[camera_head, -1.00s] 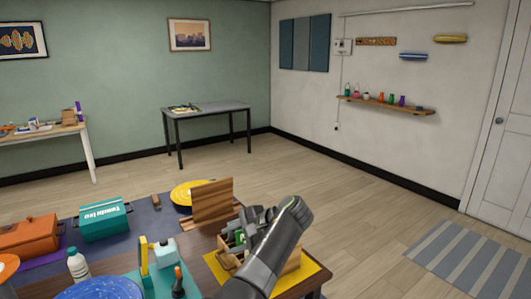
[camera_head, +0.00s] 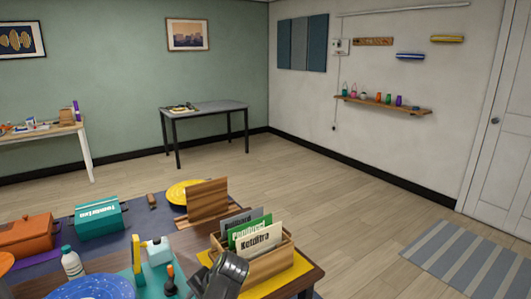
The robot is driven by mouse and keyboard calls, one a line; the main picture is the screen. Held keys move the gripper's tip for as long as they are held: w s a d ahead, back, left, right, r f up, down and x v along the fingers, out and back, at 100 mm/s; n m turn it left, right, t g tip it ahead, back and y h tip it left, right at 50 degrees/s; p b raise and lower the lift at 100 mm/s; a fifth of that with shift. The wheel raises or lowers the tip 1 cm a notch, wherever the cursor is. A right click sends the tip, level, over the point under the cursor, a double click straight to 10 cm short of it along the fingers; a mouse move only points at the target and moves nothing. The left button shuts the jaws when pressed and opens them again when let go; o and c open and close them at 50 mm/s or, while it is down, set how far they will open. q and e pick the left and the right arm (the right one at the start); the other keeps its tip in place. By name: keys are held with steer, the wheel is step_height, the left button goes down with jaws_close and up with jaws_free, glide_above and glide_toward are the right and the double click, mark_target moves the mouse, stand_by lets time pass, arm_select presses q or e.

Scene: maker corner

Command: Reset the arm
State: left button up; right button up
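A dark grey part of my arm (camera_head: 226,274), which I take to be the right one, shows at the bottom edge, in front of the wooden card box. The gripper end (camera_head: 201,281) points down and left near the table's front; its fingers are too small and partly cut off to tell if they are open. Nothing is clearly seen held in it. My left gripper is not in view.
The wooden box (camera_head: 270,264) holds grey, green and white cards (camera_head: 258,239) on a yellow mat (camera_head: 290,280). A wooden board (camera_head: 207,201), a teal tool tray (camera_head: 142,278), a white bottle (camera_head: 72,263) and a blue disc (camera_head: 92,288) are close by. Open floor lies beyond.

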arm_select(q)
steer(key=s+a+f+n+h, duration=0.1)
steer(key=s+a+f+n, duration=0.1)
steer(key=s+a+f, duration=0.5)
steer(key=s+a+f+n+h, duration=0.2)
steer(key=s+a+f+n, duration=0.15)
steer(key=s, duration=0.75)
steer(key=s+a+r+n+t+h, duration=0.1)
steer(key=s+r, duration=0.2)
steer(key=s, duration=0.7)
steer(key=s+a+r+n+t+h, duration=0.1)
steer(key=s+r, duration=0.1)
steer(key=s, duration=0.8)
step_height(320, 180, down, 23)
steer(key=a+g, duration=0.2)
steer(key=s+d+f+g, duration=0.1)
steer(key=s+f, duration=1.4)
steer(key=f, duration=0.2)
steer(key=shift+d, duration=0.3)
